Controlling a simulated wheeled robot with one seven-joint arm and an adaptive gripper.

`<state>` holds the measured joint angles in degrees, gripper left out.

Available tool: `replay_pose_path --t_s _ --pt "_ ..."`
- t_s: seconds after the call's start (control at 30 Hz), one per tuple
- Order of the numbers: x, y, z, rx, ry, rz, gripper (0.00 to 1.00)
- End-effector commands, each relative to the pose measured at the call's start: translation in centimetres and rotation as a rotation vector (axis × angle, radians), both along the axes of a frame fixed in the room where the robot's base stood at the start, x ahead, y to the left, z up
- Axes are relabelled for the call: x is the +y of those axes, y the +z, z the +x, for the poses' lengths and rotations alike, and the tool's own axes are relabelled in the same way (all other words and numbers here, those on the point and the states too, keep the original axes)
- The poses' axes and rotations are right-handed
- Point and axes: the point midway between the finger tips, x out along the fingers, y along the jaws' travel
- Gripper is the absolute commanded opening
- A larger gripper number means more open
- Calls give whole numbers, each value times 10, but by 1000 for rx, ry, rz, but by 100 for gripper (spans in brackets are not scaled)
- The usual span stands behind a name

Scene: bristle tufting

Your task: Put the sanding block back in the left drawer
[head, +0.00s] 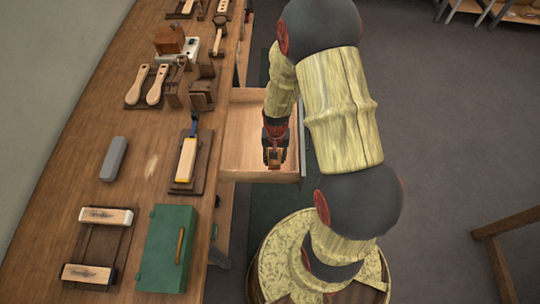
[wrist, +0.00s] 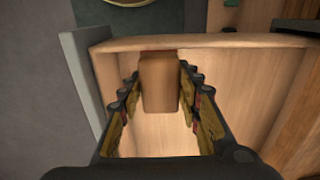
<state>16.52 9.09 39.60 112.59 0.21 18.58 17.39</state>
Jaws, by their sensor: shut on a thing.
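The sanding block (wrist: 159,88) is a tan-brown block in the wrist view, between the two fingers of my gripper (wrist: 160,76). In the head view my gripper (head: 274,150) points down over the open drawer, and a small brown part of the block (head: 274,157) shows at its tips. The open drawer (head: 240,150) is pale wood and sticks out from the bench's right side. In the wrist view the drawer's wall and floor (wrist: 160,135) lie around and below the block. I cannot tell whether the block touches the floor.
The bench (head: 130,185) runs along the left. On it are a green box (head: 167,248), a grey block (head: 113,159), a yellow-handled tool (head: 186,160) on a board, two brushes (head: 106,216) on a rack, and paddles (head: 138,84). A wooden frame (head: 505,222) stands at right.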

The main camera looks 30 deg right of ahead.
Motion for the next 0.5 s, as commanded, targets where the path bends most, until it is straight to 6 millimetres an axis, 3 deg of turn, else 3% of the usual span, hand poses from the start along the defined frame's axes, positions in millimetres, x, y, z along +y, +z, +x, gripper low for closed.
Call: replay_pose_path --t_s 0.13,0.3,0.5 --pt "-12 -19 32 1 0 1 7" --pt "-20 -49 55 2 1 0 7" --pt "-25 -65 70 1 1 1 7"
